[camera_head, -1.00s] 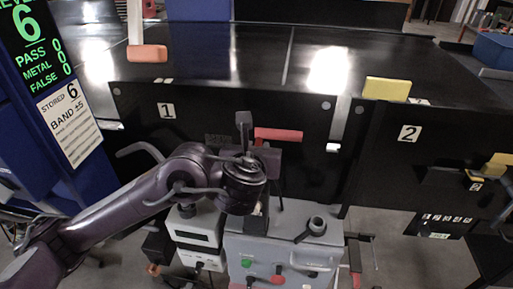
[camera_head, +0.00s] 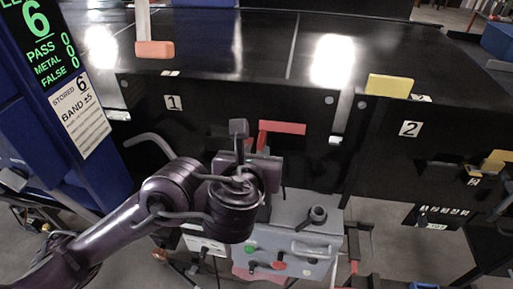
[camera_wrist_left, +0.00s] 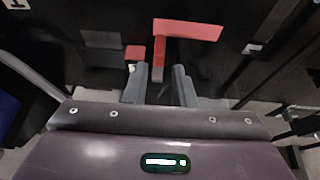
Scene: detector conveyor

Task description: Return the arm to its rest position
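My left arm comes in from the left in the head view. Its gripper (camera_head: 240,143) is by the black front panel marked 1, just left of a red L-shaped handle (camera_head: 283,127). In the left wrist view the two grey fingers (camera_wrist_left: 159,86) stand apart with a gap between them. The red handle (camera_wrist_left: 188,29) shows beyond the fingertips, its short leg in line with the gap. The fingers do not close on it. Whether they touch it is unclear. My right gripper is in neither view.
A grey control box (camera_head: 300,225) with buttons and a knob stands below the gripper. The dark conveyor top (camera_head: 265,50) lies behind the panel. An orange block (camera_head: 155,50) and a yellow block (camera_head: 389,86) are along its edge. A blue display cabinet (camera_head: 100,180) stands at left.

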